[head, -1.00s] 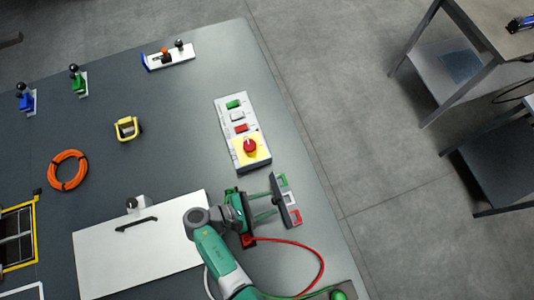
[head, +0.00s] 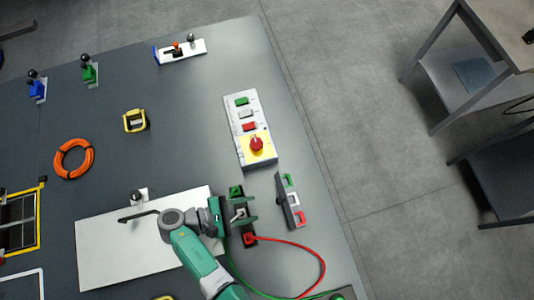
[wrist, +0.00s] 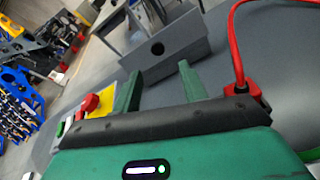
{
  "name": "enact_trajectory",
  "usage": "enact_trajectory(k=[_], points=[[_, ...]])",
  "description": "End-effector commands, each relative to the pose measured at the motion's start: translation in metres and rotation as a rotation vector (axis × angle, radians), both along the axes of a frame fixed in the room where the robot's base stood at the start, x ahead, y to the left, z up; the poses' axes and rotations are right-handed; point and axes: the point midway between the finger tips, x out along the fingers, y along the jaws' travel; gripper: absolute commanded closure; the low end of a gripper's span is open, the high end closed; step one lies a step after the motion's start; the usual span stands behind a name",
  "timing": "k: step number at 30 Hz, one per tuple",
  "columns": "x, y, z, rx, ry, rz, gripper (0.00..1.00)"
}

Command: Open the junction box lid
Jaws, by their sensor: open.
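The junction box lid (head: 285,203) is a dark grey plate standing up on edge at the right side of the chassis top. In the wrist view the lid (wrist: 165,52) shows ahead as a grey plate with a dark round hole. My gripper (head: 252,210) is open and empty, left of the lid and apart from it, over the box area. A red plug (head: 249,238) with a red cable and a green connector (head: 236,191) sit by it. My gripper partly hides the box interior.
A control panel (head: 246,117) with a red emergency button (head: 256,144) stands just beyond the lid. A white panel (head: 100,248) with a black handle (head: 138,215) lies to the left. Red and green cables loop near the front edge.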

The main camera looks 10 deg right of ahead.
Motion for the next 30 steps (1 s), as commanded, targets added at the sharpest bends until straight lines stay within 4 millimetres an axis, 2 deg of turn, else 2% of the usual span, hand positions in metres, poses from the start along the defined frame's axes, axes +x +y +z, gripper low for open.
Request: enact_trajectory(k=[2, 5, 9, 11, 12, 15, 18, 21, 24, 27, 30], points=[[-0.006, -0.012, -0.004, 0.112, -0.1, -0.091, 0.57], [-0.019, -0.032, -0.015, 0.376, -0.387, -0.371, 0.57], [-0.029, -0.051, -0.016, 0.685, -0.893, -0.942, 0.57], [-0.029, -0.059, -0.007, 0.773, -1.116, -1.222, 0.57], [-0.028, -0.065, 0.003, 0.813, -1.26, -1.414, 0.57], [-0.023, -0.08, 0.032, 0.864, -1.551, -1.852, 0.57], [-0.019, -0.093, 0.057, 0.869, -1.728, -2.168, 0.57], [-0.017, -0.1, 0.071, 0.861, -1.804, -2.334, 0.57], [-0.016, -0.101, 0.074, 0.858, -1.822, -2.381, 0.57], [-0.015, -0.101, 0.069, 0.856, -1.821, -2.38, 0.57], [-0.011, -0.1, 0.054, 0.854, -1.818, -2.379, 0.57]])
